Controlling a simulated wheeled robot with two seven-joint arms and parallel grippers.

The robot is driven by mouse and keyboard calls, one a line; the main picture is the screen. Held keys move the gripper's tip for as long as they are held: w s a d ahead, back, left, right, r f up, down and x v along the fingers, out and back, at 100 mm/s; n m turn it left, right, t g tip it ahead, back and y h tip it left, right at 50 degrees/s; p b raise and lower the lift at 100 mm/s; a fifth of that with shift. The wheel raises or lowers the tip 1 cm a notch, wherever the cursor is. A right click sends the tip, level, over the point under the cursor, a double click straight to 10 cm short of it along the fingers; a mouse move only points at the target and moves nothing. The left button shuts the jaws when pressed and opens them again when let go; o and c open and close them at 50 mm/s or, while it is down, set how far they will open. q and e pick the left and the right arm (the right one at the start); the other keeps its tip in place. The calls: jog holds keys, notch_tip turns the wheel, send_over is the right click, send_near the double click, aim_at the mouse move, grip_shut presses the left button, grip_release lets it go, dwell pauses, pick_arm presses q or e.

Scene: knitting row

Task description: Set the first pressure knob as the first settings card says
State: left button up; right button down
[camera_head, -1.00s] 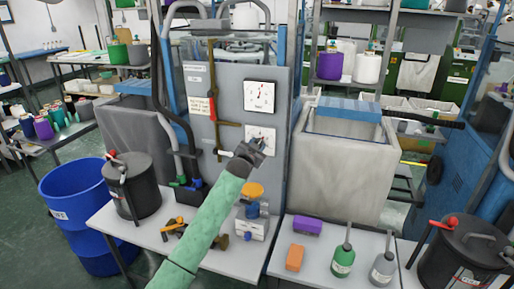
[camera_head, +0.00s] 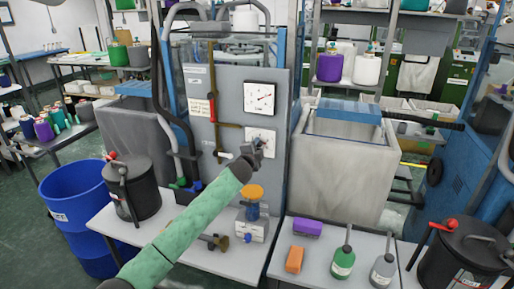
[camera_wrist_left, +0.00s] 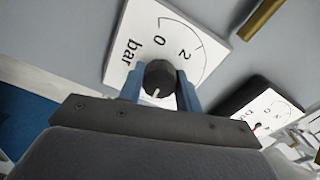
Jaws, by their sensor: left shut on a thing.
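The pressure knob (camera_wrist_left: 160,77) is a dark grey round knob with a white mark, on a white scale plate (camera_wrist_left: 128,58) lettered "0", "2" and "bar". My left gripper (camera_wrist_left: 160,88) is shut on it, a blue finger at each side. In the head view my left gripper (camera_head: 257,147) covers the knob, and the plate (camera_head: 264,135) shows around it on the grey panel. Above is a square white gauge (camera_head: 259,97) with a red needle pointing up and right. My right gripper is out of view.
A brass pipe (camera_head: 213,95) runs beside the gauge. Below the panel, an orange-topped device (camera_head: 252,193) stands on the white table. A black lidded pot (camera_head: 132,187) stands at left, and a grey tank (camera_head: 338,165) stands at right.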

pick_arm(q)
jog(key=shift+f+m, duration=0.1)
jog(key=shift+m, duration=0.3)
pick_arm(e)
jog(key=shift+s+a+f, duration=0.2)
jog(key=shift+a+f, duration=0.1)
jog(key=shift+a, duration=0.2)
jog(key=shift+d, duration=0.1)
pick_arm(q)
jog(key=o, duration=1)
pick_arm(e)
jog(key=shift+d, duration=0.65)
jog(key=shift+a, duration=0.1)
